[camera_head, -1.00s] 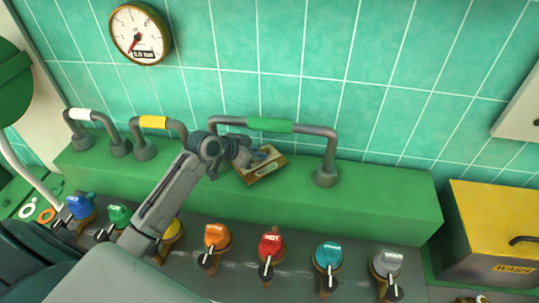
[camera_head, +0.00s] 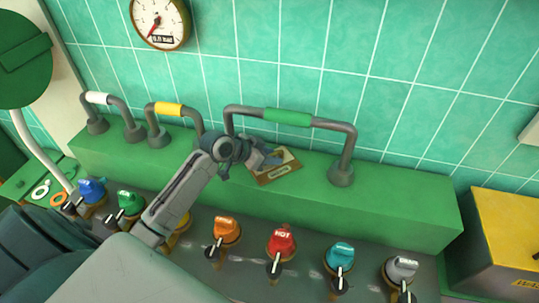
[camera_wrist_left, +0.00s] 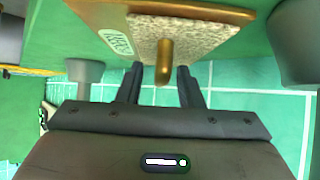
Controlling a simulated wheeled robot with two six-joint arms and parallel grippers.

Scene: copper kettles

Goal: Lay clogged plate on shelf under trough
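The clogged plate (camera_head: 277,176) is a small brass-edged plate with a pale gritty face and a label. In the head view it appears to lie on the green ledge (camera_head: 400,208), under the green-banded handle. In the left wrist view the plate (camera_wrist_left: 205,38) shows its gritty face and a brass peg (camera_wrist_left: 164,62). My left gripper (camera_head: 262,157) is at the plate. Its fingers (camera_wrist_left: 161,85) stand on both sides of the peg, with a gap to each, so it is open. My right gripper is out of view. I cannot make out a trough.
Grey bent pipe handles rise from the ledge, one with a green band (camera_head: 288,117) beside my gripper. Coloured valve knobs, including a red one (camera_head: 281,243), line the front. A yellow-lidded box (camera_head: 512,230) stands at right.

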